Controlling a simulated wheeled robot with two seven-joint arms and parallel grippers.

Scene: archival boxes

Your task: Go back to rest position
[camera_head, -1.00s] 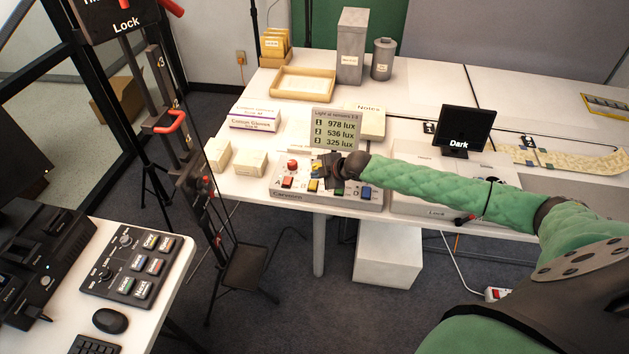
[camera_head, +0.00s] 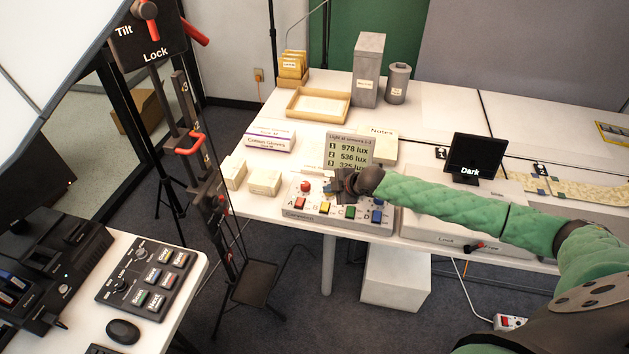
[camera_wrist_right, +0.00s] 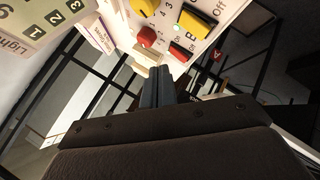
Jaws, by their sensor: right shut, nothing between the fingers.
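My right arm, in a green quilted sleeve, reaches in from the right in the head view. My right gripper (camera_head: 338,183) is over the button console (camera_head: 335,222), just in front of the light display (camera_head: 348,150), which reads 978, 536 and 325 lux. In the right wrist view the gripper's fingers (camera_wrist_right: 157,80) are together with nothing between them, and the console's red and yellow buttons (camera_wrist_right: 196,24) lie beyond their tips. I cannot tell whether the fingers touch the console. The left gripper is not in view.
A dark screen (camera_head: 476,155) reading "Dark" stands on the white table. Small boxes (camera_head: 264,182), a wooden tray (camera_head: 318,105) and grey containers (camera_head: 369,70) stand around the console. A black stand with red handles (camera_head: 190,142) and a side desk with a control panel (camera_head: 150,280) are at left.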

